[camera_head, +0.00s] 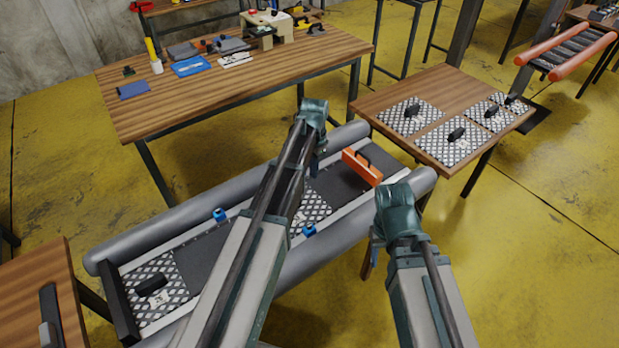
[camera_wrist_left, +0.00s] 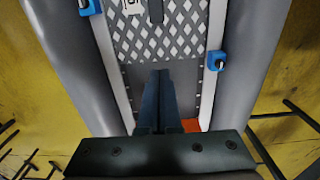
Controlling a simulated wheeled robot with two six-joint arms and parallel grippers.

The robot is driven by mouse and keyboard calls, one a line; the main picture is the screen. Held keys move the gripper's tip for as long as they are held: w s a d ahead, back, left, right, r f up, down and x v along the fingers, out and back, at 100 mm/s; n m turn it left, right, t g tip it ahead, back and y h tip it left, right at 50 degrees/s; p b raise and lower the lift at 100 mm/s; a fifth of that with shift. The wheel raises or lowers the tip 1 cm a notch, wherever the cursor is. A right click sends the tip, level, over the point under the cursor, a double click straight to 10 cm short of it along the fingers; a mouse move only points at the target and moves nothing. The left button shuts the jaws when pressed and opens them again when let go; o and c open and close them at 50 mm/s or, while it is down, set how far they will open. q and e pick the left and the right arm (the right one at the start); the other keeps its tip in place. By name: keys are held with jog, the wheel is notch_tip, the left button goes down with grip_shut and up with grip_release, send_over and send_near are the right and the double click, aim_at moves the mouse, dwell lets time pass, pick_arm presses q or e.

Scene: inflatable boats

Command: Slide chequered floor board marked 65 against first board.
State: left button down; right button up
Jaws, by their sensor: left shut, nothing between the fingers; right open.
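A chequered floor board (camera_head: 315,208) lies in the grey inflatable boat, partly hidden by my left arm. In the left wrist view this chequered board (camera_wrist_left: 190,25) carries a black handle (camera_wrist_left: 156,10) and a white label cut by the frame, on which a 5 can be read. Another chequered board (camera_head: 177,283) with a black handle lies at the boat's left end. My left gripper (camera_head: 319,165) is shut and empty; its fingers (camera_wrist_left: 160,75) appear over the board's edge, and contact cannot be told. My right gripper (camera_head: 373,255) is open and empty beside the boat's near tube.
Blue clamps (camera_head: 219,214) (camera_head: 309,230) sit along the boat's sides. An orange block (camera_head: 362,167) stands toward its right end. Several chequered boards lie on the right table (camera_head: 440,88). A long workbench (camera_head: 200,95) with tools stands behind. Bare dark floor (camera_head: 205,262) lies between the boat's boards.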

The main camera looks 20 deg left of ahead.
aim_at(304, 203)
pick_arm(q)
notch_tip(304, 203, down, 9)
jog(key=b, duration=0.8)
jog(key=shift+f+b, duration=0.1)
jog(key=shift+b, duration=0.25)
jog(key=shift+s+a+f+b, duration=0.1)
jog(key=shift+s+f+b, duration=0.05)
jog(key=shift+f+b, duration=0.25)
jog(key=shift+s+a+r+p, duration=0.2)
jog(key=shift+s+a, duration=0.25)
jog(key=shift+s, duration=0.15)
jog(key=shift+s+a+r+p, duration=0.15)
jog(key=shift+s+a, duration=0.25)
jog(key=shift+s, duration=0.2)
jog(key=shift+s+a, duration=0.25)
jog(key=shift+a, duration=0.05)
